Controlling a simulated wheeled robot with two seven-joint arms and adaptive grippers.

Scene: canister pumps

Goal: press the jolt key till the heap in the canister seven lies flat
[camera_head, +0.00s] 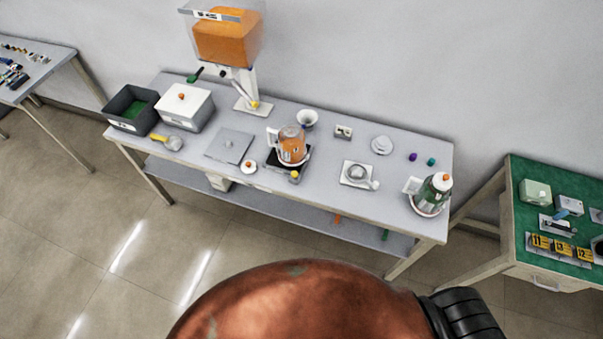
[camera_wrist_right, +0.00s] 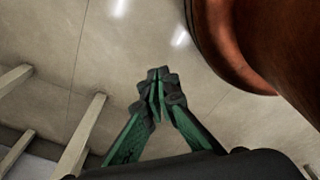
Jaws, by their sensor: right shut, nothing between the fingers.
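A clear canister with orange contents (camera_head: 292,146) stands on a dark square base (camera_head: 274,161) in the middle of the grey table in the head view. Its number and the shape of the heap inside are too small to make out. A small yellow knob (camera_head: 295,175) shows at the front of that base; I cannot tell if it is the jolt key. My right gripper (camera_wrist_right: 158,88) is shut and empty in the right wrist view, over the tiled floor and away from the canister. My left gripper is in neither view.
A dispenser with an orange-filled hopper (camera_head: 226,42) stands at the table's back. A white lidded box (camera_head: 187,110) and a dark bin (camera_head: 124,122) are on the left. A green-bodied canister (camera_head: 434,188) stands at the right end. A green-topped table (camera_head: 517,190) is farther right.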

